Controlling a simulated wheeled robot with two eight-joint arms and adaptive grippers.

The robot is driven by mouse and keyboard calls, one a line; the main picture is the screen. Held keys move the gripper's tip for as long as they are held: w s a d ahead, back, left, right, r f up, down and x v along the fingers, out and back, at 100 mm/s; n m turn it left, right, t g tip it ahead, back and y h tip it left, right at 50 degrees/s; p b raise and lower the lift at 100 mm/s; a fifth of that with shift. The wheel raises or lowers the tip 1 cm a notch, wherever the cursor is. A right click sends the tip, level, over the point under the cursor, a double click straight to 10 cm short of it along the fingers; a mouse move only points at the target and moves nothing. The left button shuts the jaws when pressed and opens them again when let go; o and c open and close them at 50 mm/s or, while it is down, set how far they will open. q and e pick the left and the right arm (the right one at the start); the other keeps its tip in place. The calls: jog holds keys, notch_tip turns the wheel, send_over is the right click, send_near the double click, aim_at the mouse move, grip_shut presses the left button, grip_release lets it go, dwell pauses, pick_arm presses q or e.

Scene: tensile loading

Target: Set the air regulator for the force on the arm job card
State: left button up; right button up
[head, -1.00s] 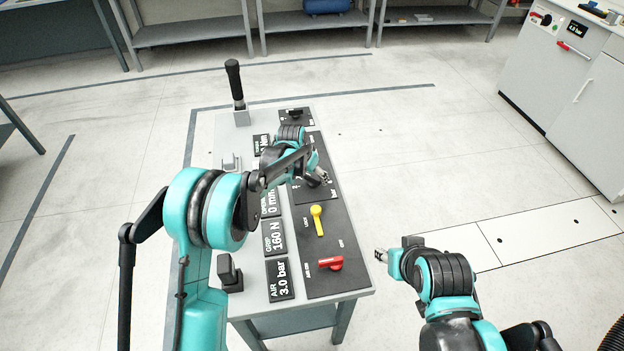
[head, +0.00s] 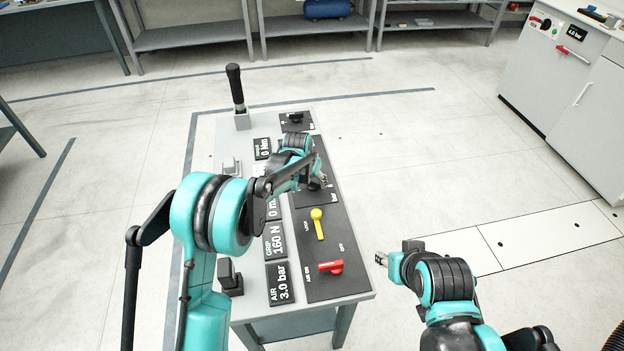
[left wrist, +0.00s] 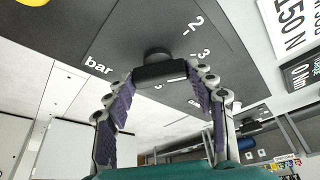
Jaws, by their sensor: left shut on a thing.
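The air regulator is a black knob (left wrist: 160,72) on a dark dial panel marked "bar", with a 2 and a 3 legible in the left wrist view. My left gripper (left wrist: 166,80) is shut on the knob, one finger on each side. In the head view my left gripper (head: 322,182) hides the knob. A white card (left wrist: 287,28) reading "150 N" lies beside the panel in the left wrist view. The AIR display (head: 281,284) reads 3.0 bar and the GRIP display (head: 275,242) reads 160 N. My right gripper (head: 382,258) hangs right of the console, apart from it.
A yellow lever (head: 317,224) and a red lever (head: 331,267) are on the console's near panel. A black-handled lever (head: 236,88) stands at its far left. A white cabinet (head: 560,85) stands at the right. The floor between is clear.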

pick_arm(q)
jog(key=o, duration=1.2)
jog(key=shift+c, duration=0.2)
jog(key=v, duration=1.2)
